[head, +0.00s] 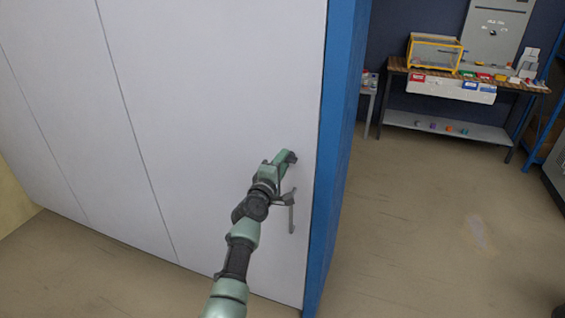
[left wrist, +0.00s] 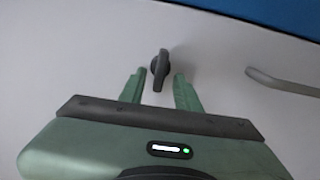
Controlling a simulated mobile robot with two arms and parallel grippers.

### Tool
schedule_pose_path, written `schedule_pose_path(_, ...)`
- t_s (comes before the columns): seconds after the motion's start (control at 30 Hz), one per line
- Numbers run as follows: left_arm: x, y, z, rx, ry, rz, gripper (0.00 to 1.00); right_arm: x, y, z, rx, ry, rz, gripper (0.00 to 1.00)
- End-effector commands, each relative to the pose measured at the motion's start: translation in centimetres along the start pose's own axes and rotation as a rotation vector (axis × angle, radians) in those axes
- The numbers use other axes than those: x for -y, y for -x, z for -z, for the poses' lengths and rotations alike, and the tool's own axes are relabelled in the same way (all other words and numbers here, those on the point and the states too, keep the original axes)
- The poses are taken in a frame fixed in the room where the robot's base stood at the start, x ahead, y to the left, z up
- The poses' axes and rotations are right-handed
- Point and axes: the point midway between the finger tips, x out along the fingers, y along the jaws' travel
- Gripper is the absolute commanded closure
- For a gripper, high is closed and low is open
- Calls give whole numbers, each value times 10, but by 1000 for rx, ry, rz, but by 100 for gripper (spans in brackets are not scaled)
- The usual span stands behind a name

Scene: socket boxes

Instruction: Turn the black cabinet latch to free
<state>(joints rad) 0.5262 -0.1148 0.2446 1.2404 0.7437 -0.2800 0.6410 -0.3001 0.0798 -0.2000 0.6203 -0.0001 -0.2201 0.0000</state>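The black cabinet latch (left wrist: 160,70) is a small dark knob with a raised bar on the cabinet's white door. In the left wrist view it lies between and slightly beyond the tips of my left gripper (left wrist: 160,76). The two green fingers are spread, one on each side of the latch, with a gap visible on both sides. In the head view my left gripper (head: 285,158) is up against the door near its right edge, and a bit of the dark latch (head: 292,157) shows at the fingertips. My right gripper is not in view.
A grey bar handle (head: 291,215) is on the door just below the latch; it also shows in the left wrist view (left wrist: 284,82). The cabinet's blue side (head: 340,150) is to the right. Beyond is open floor and a workbench (head: 520,88) with bins.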

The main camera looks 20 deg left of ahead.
Motion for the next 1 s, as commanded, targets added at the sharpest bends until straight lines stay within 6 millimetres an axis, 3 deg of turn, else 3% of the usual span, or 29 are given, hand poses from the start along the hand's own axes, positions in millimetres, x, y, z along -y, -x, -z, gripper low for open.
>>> schedule_pose_path(0.27,-2,6,0,-1,-3,-1,67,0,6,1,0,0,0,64)
schedule_pose_path(0.7,-2,71,0,0,-2,0,67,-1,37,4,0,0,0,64)
schedule_pose_path(1.0,0,78,0,0,-1,-1,67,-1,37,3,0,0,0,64)
